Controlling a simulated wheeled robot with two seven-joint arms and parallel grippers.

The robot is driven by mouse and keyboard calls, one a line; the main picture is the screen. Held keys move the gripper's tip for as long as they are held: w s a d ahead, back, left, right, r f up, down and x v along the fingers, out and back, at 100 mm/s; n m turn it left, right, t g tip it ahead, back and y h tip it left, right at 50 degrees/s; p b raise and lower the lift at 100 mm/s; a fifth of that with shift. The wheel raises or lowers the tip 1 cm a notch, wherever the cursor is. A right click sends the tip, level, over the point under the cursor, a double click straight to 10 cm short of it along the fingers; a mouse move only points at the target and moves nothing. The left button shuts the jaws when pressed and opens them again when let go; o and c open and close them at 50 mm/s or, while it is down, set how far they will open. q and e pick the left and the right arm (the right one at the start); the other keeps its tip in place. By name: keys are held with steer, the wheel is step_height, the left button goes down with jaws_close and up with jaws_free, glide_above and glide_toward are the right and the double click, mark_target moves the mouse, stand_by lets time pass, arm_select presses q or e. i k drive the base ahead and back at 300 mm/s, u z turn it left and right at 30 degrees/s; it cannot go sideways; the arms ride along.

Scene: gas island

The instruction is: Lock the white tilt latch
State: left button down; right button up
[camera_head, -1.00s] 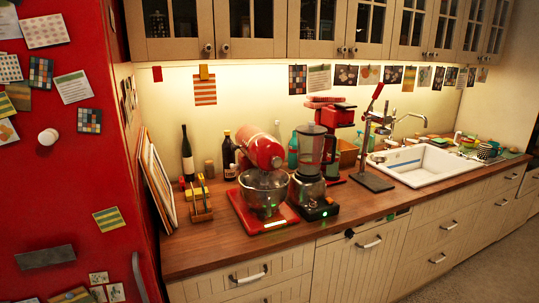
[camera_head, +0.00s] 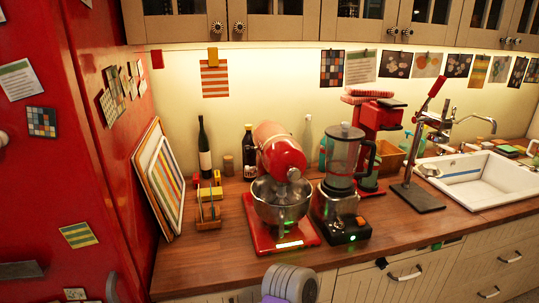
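The red stand mixer (camera_head: 281,153) stands on the wooden counter, with its head over a metal bowl (camera_head: 282,204) and its red base (camera_head: 262,241) below. A small pale round spot (camera_head: 294,174) shows on the front of the head. I cannot tell whether it is the white tilt latch, and no latch is clearly distinguishable. I cannot tell whether the head is fully lowered. Neither gripper's fingers are in view. A grey ribbed part with a purple piece, apparently of my arm, shows at the bottom edge, in front of the counter.
A blender (camera_head: 343,180) stands close to the mixer's right. A wooden rack (camera_head: 207,208) stands to its left, with bottles (camera_head: 204,150) behind. A black-based stand with a red lever (camera_head: 417,196) and the white sink (camera_head: 485,178) are further right. Cabinets hang above.

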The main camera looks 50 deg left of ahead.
mark_target(248, 168)
steer(key=u, duration=0.4)
steer(key=i, duration=0.75)
steer(key=u, duration=0.75)
